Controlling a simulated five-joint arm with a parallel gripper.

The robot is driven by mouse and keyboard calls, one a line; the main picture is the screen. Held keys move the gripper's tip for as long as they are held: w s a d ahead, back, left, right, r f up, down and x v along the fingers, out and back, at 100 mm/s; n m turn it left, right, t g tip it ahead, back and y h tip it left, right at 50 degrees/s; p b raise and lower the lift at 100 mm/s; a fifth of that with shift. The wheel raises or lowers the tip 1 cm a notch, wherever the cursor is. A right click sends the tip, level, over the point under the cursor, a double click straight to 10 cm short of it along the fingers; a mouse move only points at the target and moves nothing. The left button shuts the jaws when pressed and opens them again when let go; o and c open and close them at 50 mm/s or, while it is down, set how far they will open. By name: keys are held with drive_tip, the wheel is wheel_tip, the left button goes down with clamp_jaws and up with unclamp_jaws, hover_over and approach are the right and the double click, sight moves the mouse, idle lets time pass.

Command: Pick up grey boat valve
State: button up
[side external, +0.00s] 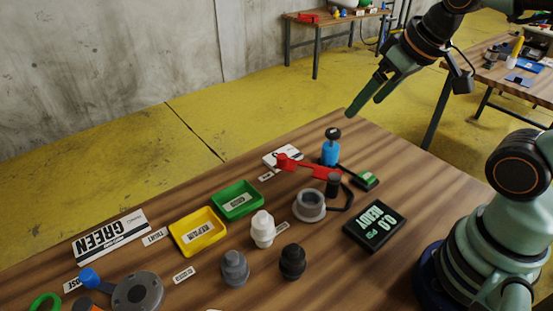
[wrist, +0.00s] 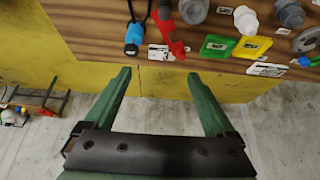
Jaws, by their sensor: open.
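The grey boat valve (side external: 234,268) stands upright on the wooden table in the side external view, between a white valve (side external: 262,229) and a large dark grey round disc (side external: 138,292). A grey valve also shows at the top right of the wrist view (wrist: 289,13). My gripper (side external: 366,100) is open and empty, raised above the table's far edge, well away from the valve. In the wrist view its two green fingers (wrist: 157,75) point at the table edge, with nothing between them.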

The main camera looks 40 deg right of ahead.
drive_tip(key=w+a+n+g, duration=0.1)
drive_tip(key=w+a+n, duration=0.25)
drive_tip(key=a, duration=0.35)
drive_tip(key=n+g, duration=0.5)
drive_tip(key=n, duration=0.9)
hover_over(232, 255)
wheel_tip(232, 255, down, 8)
drive_tip(key=f, duration=0.7)
drive_tip(key=shift+a, duration=0.4)
drive_tip(key=shift+d+f, duration=0.2)
drive_tip(key=shift+f, duration=1.1)
drive_tip(key=shift+d+f, duration=0.15)
drive_tip(key=shift+f, duration=1.15)
drive_tip(key=shift+c, duration=0.3)
clamp_jaws()
